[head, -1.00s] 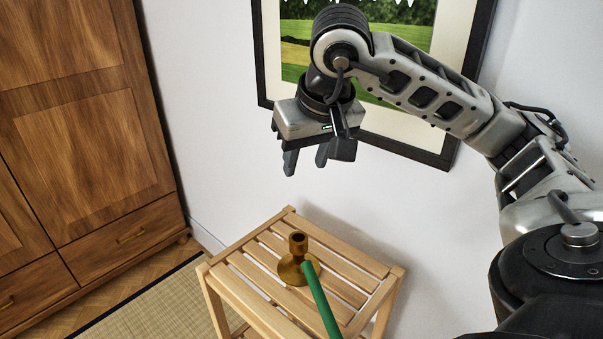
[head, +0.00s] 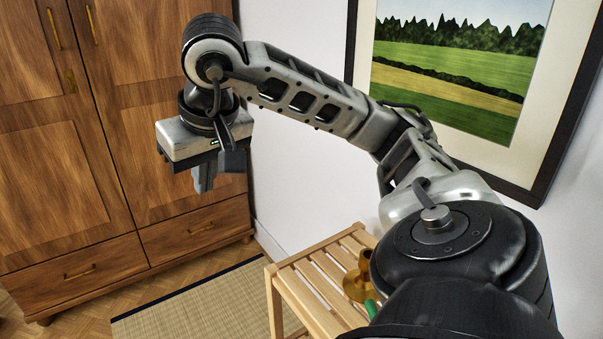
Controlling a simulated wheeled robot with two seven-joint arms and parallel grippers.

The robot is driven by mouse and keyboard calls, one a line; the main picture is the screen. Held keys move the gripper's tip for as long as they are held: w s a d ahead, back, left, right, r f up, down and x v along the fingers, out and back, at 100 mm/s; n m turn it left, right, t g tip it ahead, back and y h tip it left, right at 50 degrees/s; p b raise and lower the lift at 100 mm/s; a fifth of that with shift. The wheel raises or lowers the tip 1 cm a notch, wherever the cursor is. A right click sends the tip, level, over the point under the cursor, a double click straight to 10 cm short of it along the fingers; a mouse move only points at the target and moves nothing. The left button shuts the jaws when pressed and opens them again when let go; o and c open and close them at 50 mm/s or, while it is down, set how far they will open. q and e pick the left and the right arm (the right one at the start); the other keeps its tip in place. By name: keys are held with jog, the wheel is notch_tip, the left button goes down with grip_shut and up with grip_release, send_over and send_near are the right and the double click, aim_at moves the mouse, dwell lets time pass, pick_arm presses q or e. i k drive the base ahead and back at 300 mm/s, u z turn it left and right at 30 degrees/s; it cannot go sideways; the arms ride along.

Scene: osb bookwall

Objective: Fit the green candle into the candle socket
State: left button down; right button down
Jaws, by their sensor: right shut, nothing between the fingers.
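The brass candle socket (head: 356,282) stands on the slatted wooden stand, its right side hidden behind my right arm. Only a short piece of the green candle (head: 371,308) shows beside the socket's base, and my arm hides the rest. I cannot tell from this piece how the candle lies. My right gripper (head: 204,184) is shut and empty. It hangs fingers down in the air in front of the wardrobe, left of the stand and well apart from socket and candle. My left gripper is not in view.
The slatted wooden stand (head: 300,287) is near the white wall. A wooden wardrobe (head: 75,180) fills the left. A woven mat (head: 205,309) lies on the floor left of the stand. A framed landscape picture (head: 455,75) hangs on the wall at the right.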

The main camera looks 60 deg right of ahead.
aim_at(357, 284)
jog(key=u, duration=0.3)
jog(key=i, duration=0.25)
jog(key=z, duration=1.95)
